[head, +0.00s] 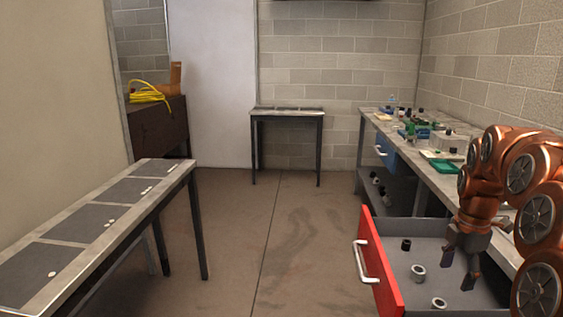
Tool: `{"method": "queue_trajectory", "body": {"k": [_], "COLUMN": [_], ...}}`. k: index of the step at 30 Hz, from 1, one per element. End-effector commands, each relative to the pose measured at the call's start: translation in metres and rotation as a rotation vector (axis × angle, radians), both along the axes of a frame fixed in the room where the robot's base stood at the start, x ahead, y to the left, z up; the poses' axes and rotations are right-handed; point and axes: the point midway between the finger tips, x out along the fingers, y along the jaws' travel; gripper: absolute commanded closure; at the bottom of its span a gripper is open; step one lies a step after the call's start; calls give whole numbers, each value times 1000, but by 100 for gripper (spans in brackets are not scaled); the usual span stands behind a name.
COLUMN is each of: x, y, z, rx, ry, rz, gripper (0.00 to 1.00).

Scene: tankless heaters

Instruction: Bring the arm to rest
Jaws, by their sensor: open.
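My copper-coloured arm stands at the right side of the head view, bent in several round joints beside the long workbench. My gripper (458,268) points downward over the open red-fronted drawer (385,268). It is open, with its two dark fingers apart and nothing between them. The drawer's grey inside holds a dark fitting (406,244), a light grey ring (418,272) and another small ring (439,303). The gripper's height above the drawer floor is hard to tell.
The workbench (424,172) along the right wall carries trays and small parts, with a blue drawer front (386,152) below. A table with dark mats (63,225) stands at left, a small table (287,111) at the back. The middle floor (268,230) is clear.

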Motion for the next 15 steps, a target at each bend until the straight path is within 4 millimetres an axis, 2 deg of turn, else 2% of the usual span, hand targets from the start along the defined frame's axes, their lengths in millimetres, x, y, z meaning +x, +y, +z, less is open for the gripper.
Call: {"method": "queue_trajectory", "body": {"k": [2,8,15], "x": [-1,-12,-30], "y": [0,17,47], "z": [0,1,-2], "rx": [0,6,12], "ry": [0,9,31], "rz": [-4,-85,-208], "gripper": [35,35,35]}}
